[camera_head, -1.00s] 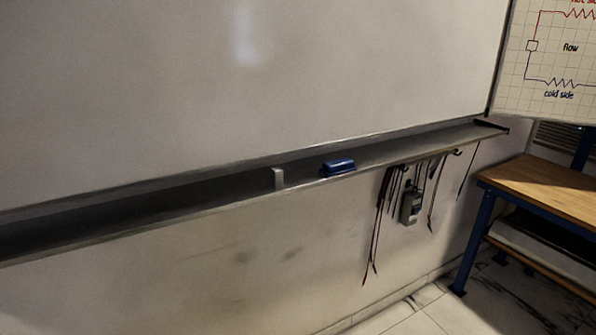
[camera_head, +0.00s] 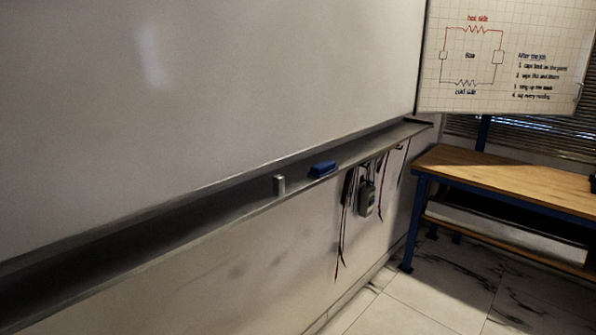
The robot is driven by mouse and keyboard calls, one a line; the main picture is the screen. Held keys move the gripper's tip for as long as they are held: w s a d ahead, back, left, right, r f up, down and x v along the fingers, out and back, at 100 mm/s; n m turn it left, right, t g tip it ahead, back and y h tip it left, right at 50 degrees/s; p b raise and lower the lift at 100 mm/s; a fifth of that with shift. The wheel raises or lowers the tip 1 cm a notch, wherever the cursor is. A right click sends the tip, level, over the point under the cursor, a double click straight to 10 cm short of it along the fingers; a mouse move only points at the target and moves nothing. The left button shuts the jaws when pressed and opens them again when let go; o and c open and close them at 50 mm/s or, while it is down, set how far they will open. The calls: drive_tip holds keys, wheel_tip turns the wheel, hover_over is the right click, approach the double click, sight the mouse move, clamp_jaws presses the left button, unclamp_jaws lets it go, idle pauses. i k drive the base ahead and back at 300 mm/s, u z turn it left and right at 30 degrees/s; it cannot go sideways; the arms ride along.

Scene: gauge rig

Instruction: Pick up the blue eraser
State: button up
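The blue eraser (camera_head: 323,168) lies on the grey ledge (camera_head: 230,205) that runs along the foot of the whiteboard (camera_head: 230,90). It sits right of the picture's middle, near the ledge's front edge. A small light grey upright piece (camera_head: 279,185) stands on the ledge just left of the eraser, apart from it. My gripper does not show in this view.
Cables and a grey handheld meter (camera_head: 367,198) hang below the ledge, right of the eraser. A wooden-topped bench with blue legs (camera_head: 510,180) stands at the right. The tiled floor (camera_head: 450,290) before the bench is clear.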

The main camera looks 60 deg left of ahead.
sight(318, 170)
drive_tip(key=u, duration=1.55)
